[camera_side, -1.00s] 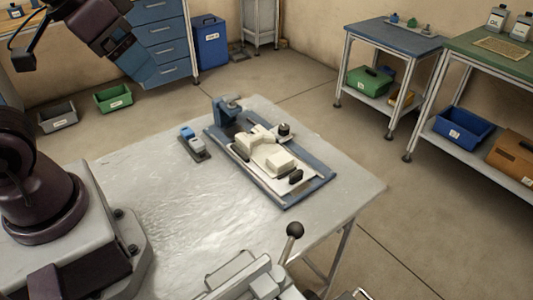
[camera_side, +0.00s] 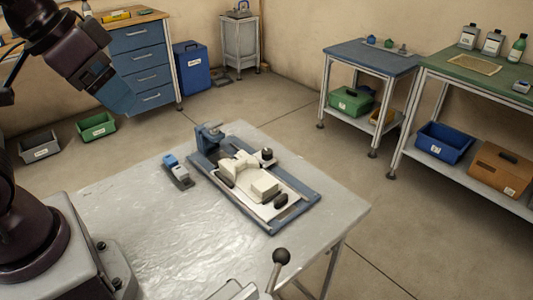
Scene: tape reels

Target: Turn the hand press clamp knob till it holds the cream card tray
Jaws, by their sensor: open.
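The hand press (camera_side: 304,213) lies on the metal table as a blue frame with a blue upright (camera_side: 208,138) at its far left end. A cream tray (camera_side: 265,187) with raised cream blocks sits inside the frame. A round dark knob (camera_side: 267,155) stands at the tray's far right side, and a dark oblong grip (camera_side: 280,201) is at its near end. I cannot tell whether the clamp touches the tray. My gripper (camera_side: 118,101) is at upper left, well away from the press and empty. Its fingers are hard to make out against the blue drawers.
A small blue and grey block (camera_side: 177,172) lies left of the press. A black ball-topped lever (camera_side: 280,258) rises at the front edge. Shelved benches (camera_side: 368,58) stand at the right, beyond open floor.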

